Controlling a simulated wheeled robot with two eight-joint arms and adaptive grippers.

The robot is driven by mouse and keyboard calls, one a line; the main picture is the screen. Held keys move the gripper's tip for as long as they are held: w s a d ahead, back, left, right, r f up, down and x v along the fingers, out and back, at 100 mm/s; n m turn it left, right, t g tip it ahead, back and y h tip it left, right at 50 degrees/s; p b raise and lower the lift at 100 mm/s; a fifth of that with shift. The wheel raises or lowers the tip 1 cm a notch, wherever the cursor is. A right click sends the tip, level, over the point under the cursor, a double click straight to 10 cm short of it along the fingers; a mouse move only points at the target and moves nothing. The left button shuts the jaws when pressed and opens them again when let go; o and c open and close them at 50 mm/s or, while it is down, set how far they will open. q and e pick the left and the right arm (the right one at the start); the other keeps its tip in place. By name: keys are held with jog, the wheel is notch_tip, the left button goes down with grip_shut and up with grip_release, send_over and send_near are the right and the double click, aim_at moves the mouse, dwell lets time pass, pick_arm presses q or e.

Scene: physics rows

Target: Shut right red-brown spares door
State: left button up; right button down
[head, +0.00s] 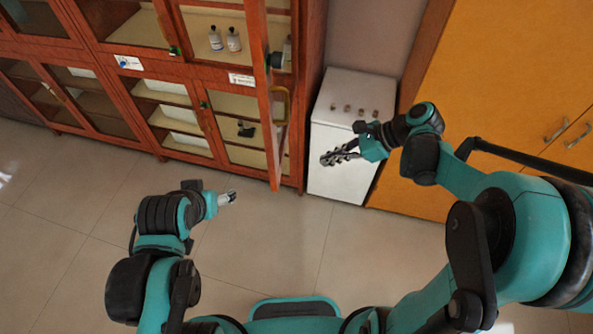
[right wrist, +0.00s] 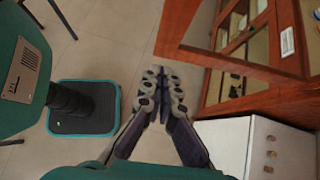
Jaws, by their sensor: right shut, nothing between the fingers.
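The red-brown cabinet (head: 185,65) has glass doors and shelves with bottles (head: 233,40). A white low cabinet (head: 335,185) with small knobs on top stands right of it, near my right gripper. Yellow-orange cupboards (head: 520,75) are at the right. The tiled floor in front is clear.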

jog(key=b, duration=0.1)
send_near(277, 171)
notch_tip(277, 171, down, 4)
jog(key=a, duration=0.3)
jog(key=shift+w+a, duration=0.15)
jog(key=shift+a, duration=0.55)
jog(key=shift+a, duration=0.1)
